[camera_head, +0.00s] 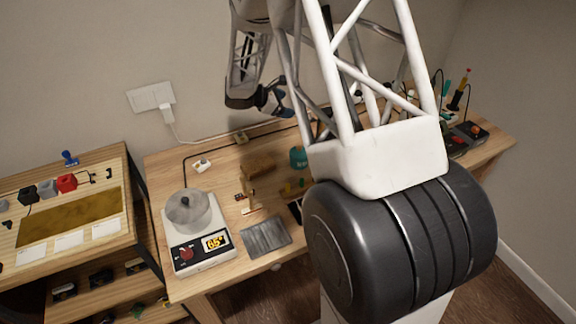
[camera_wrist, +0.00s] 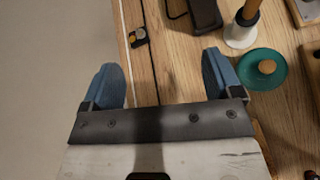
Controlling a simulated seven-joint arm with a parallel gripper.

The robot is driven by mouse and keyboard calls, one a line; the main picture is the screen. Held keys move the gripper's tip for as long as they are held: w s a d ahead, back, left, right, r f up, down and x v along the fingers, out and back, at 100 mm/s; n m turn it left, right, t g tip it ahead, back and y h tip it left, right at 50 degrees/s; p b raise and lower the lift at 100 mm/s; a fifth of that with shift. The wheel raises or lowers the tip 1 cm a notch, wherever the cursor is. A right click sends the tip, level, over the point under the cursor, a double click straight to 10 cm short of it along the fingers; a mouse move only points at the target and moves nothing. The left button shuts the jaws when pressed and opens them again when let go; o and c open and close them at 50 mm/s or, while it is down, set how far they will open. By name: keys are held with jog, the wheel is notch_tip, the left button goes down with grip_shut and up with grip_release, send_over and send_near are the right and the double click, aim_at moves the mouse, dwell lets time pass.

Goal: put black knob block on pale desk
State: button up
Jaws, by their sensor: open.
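A small black block (camera_head: 31,194) stands on the left wooden desk (camera_head: 118,192), beside a grey block and a red block. I take it for the black knob block, but its top is too small to read clearly. The pale wooden desk (camera_head: 165,168) fills the middle of the head view. My gripper (camera_head: 276,99) is above the back of this middle desk, partly hidden by my arm. In the wrist view its blue fingers (camera_wrist: 160,60) are spread with nothing between them, over the desk edge and a dark cable.
A scale (camera_head: 200,250) with a metal pot (camera_head: 189,209) stands front left on the middle desk. A grey pad (camera_head: 265,237) lies beside it. A teal round dish (camera_wrist: 262,70) and a dark device (camera_wrist: 205,12) show in the wrist view. My arm hides the desk's centre right.

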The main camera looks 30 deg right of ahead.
jog(key=s+a+r+m+y, duration=0.3)
jog(key=s+a+r+m, duration=0.2)
jog(key=s+r, duration=0.6)
jog(key=s+a+r+m+y, duration=0.2)
jog(key=s+a, duration=0.3)
jog(key=s, duration=0.6)
jog(key=s+a+r+m+t+y, duration=0.1)
jog(key=s+a+r+m+y, duration=0.2)
jog(key=s, duration=0.9)
jog(key=s+a+r+m+t+y, duration=0.1)
jog(key=s+a+r+m+y, duration=0.2)
jog(key=s, duration=0.8)
jog(key=a+m, duration=0.2)
jog(key=a, duration=0.2)
jog(key=shift+s+a+r+y, duration=0.15)
jog(key=shift+a+y, duration=0.15)
